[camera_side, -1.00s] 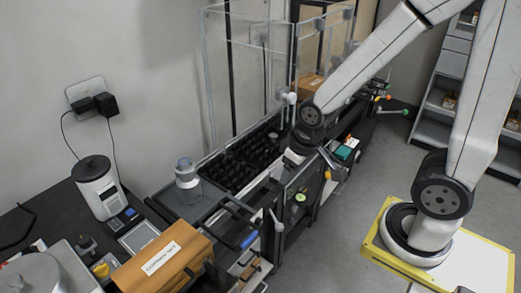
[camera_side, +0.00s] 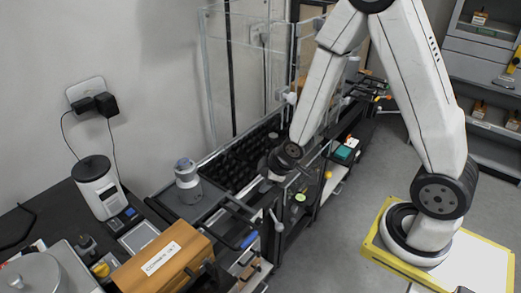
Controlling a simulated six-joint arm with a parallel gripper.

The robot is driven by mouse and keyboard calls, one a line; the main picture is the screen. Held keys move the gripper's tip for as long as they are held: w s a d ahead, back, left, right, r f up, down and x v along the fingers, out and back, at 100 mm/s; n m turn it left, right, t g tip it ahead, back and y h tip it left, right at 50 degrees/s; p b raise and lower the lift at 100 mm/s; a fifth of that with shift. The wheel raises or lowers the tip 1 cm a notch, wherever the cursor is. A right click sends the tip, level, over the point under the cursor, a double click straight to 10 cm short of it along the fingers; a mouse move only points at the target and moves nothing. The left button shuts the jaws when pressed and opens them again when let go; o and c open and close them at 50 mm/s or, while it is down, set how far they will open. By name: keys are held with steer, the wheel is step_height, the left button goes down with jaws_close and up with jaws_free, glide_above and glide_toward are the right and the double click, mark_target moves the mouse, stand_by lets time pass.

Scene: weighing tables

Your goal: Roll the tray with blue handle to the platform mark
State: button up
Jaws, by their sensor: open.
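The tray (camera_side: 168,203) is a dark flat plate in the left part of the bench, with a blue handle (camera_side: 249,240) at its front right. A grey bottle-shaped object (camera_side: 187,182) stands upright on the tray. My gripper (camera_side: 268,172) is open and low over the bench, right of the bottle and behind the blue handle, apart from both. Its fingertips are small and hard to make out. I cannot pick out the platform mark with certainty.
A black roller-like bed (camera_side: 228,162) runs back from the tray beside clear panels (camera_side: 232,80). An orange-brown box (camera_side: 165,262) and a white-and-black device (camera_side: 98,188) stand at the left. Green and yellow knobs (camera_side: 300,197) line the bench front.

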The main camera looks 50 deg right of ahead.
step_height(320, 180, down, 10)
steer(key=w+a+n+t+y, duration=0.2)
steer(key=n, duration=0.5)
steer(key=s+a+f+n+t+y, duration=0.3)
steer(key=s+f+n+t, duration=0.3)
steer(key=f, duration=0.3)
steer(key=shift+s+f+n+t+y, duration=0.3)
steer(key=shift+n+t+y, duration=0.2)
steer(key=shift+n, duration=0.2)
steer(key=shift+w, duration=0.1)
steer(key=x, duration=0.7)
steer(key=shift+w, duration=0.3)
steer(key=shift+a, duration=0.1)
jaws_close()
stand_by(0.7)
